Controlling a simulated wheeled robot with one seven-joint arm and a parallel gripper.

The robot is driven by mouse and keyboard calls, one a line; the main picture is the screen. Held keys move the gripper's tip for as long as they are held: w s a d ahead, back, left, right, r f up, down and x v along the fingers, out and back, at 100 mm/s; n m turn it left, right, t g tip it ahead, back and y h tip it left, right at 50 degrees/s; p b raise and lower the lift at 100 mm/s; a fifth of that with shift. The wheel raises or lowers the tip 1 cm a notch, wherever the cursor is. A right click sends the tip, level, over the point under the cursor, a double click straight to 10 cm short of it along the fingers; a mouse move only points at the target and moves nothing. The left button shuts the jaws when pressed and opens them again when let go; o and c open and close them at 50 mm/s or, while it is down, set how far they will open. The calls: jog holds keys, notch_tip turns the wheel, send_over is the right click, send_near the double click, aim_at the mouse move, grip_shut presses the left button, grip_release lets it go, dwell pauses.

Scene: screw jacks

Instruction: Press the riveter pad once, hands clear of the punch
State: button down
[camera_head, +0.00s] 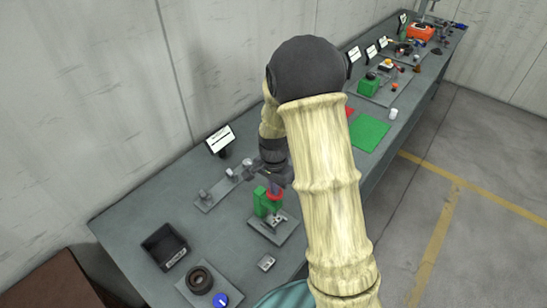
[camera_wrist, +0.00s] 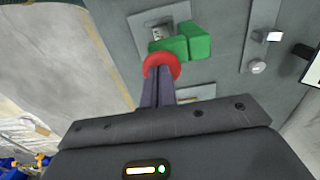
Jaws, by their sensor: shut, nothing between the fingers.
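The riveter (camera_head: 261,203) is a green machine on a grey base plate, below my arm on the near part of the bench. In the wrist view its green body (camera_wrist: 196,40) is near the top. Its round red pad (camera_wrist: 162,58) lies right at the tips of my fingers. My gripper (camera_wrist: 158,82) is shut and empty, and it points at the pad. In the head view my gripper (camera_head: 274,186) is directly above the riveter. I cannot tell whether the fingertips touch the pad. The fingers hide part of the pad, and the punch cannot be made out clearly.
A black bin (camera_head: 165,246), a dark ring (camera_head: 199,280) and a blue disc (camera_head: 221,300) are at the near left. A plate with grey fittings (camera_head: 214,194) lies left of the riveter.

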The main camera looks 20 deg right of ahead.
jog(key=shift+r+p, duration=0.35)
jog(key=shift+r, duration=0.55)
jog(key=shift+w+r+b, duration=0.15)
jog(key=shift+r+b, duration=0.05)
jog(key=shift+b, duration=0.4)
notch_tip(320, 180, up, 9)
jog(key=b, duration=0.2)
jog(key=s+f+n+t+b, duration=0.1)
jog(key=s+f+n, duration=0.3)
jog(key=s+n, duration=0.6)
jog(key=s+t, duration=0.1)
jog(key=s, duration=0.3)
jog(key=shift+s+d+n+b, duration=0.2)
jog(key=shift+s+n+b, duration=0.2)
jog(key=shift+w, duration=0.2)
